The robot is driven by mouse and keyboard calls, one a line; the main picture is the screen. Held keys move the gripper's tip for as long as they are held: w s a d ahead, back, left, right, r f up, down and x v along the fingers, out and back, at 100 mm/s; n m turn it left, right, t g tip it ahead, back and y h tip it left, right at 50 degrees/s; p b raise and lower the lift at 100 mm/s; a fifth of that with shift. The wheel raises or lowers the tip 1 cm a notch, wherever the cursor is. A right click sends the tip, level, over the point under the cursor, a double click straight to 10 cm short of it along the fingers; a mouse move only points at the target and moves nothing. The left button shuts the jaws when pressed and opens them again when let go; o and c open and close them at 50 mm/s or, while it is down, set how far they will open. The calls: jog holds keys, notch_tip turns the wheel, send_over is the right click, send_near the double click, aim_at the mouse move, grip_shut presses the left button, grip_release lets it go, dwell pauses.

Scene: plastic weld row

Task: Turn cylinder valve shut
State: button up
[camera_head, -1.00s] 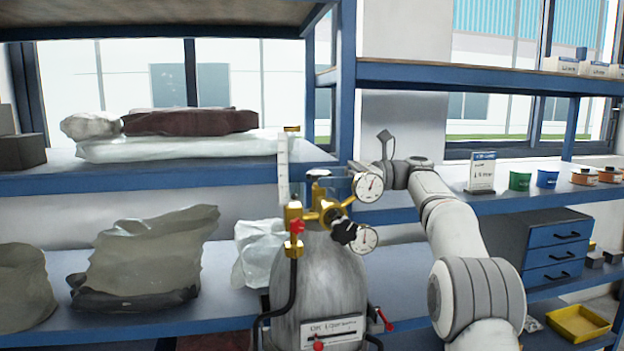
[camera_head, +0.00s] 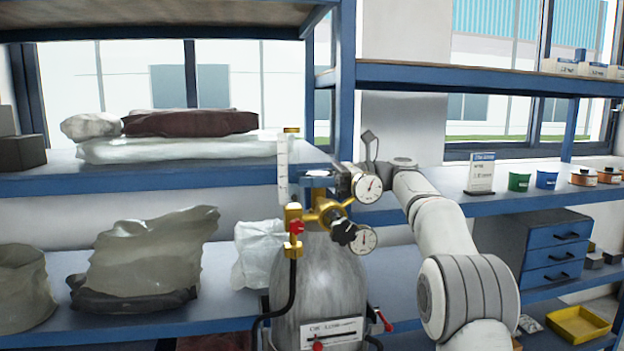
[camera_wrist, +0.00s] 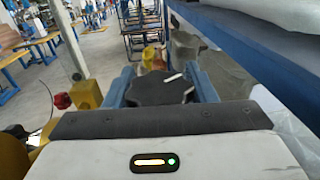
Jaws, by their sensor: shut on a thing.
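The grey gas cylinder (camera_head: 325,275) stands upright in front of the shelves in the head view, with a brass regulator (camera_head: 318,215) and two round gauges at its top. In the wrist view the valve handwheel (camera_wrist: 160,90) is a dark, lobed knob with a white mark on it. My gripper (camera_wrist: 163,76) has its blue fingers on both sides of the handwheel and is shut on it. In the head view my gripper is mostly hidden behind the upper gauge (camera_head: 367,188), and the handwheel is hard to make out.
A black regulator knob (camera_head: 344,232) and a red knob (camera_head: 297,227) sit close below the valve. Black hoses run down the cylinder. A blue shelf post (camera_head: 346,60) and shelf edges are close behind. Bags (camera_head: 150,250) lie on the left shelves.

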jog(key=shift+c, duration=1.2)
jog(key=shift+m+t, duration=0.3)
jog(key=shift+t, duration=0.2)
jog(key=shift+m+t+b, duration=0.45)
jog(key=shift+m+t, duration=0.25)
jog(key=shift+t, duration=0.4)
jog(key=shift+w+m+t+b, duration=0.15)
jog(key=shift+m+t, duration=0.5)
jog(key=shift+t, duration=0.35)
jog(key=shift+w+m+t+b, duration=0.15)
jog(key=shift+m+t, duration=0.5)
jog(key=shift+t, duration=0.35)
jog(key=o, duration=1)
jog(key=shift+c, duration=0.2)
